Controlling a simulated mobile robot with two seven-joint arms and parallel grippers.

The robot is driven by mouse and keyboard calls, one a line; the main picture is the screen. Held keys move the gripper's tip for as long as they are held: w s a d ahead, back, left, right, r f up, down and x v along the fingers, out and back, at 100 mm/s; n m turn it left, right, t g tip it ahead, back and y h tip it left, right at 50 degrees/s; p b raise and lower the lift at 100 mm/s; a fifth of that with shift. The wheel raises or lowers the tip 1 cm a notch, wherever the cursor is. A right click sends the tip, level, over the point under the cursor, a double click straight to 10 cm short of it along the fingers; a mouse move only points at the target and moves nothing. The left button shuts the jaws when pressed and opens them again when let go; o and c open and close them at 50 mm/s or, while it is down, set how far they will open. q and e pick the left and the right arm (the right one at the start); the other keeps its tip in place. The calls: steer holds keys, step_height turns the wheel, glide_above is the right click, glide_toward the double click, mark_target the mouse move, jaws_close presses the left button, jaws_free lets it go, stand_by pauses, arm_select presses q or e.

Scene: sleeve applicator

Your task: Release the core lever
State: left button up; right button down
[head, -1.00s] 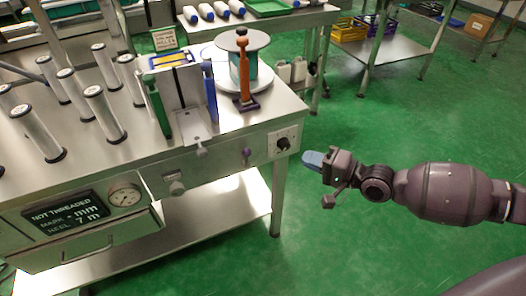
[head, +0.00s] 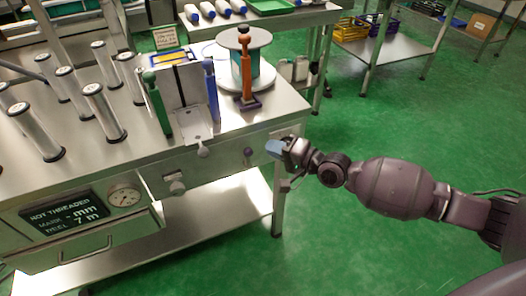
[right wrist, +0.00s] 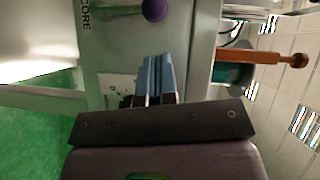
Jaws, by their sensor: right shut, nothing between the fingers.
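The core lever shows as a purple knob (head: 248,152) on the front panel of the steel machine. In the right wrist view the knob (right wrist: 154,10) is at the top edge, beside the printed word CORE. My right gripper (head: 275,148) is just right of the knob, in front of the panel's right end. Its blue fingers (right wrist: 157,76) are shut with nothing between them and point toward the panel, apart from the knob. My left gripper is not in view.
The steel machine (head: 215,150) carries an orange post (head: 246,75), a white reel (head: 262,80), a green lever (head: 157,103), a blue lever (head: 211,92) and several upright rollers. A screen (head: 66,215) reads NOT THREADED. Green floor right of the machine is clear.

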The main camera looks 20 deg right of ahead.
mark_target(248, 158)
steer(key=shift+a+r, duration=0.1)
steer(key=shift+a, duration=0.75)
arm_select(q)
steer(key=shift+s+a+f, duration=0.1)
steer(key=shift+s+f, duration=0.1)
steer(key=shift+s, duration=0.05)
arm_select(e)
steer(key=shift+w+a+f, duration=0.15)
steer(key=shift+a+f, duration=0.15)
steer(key=shift+a, duration=0.35)
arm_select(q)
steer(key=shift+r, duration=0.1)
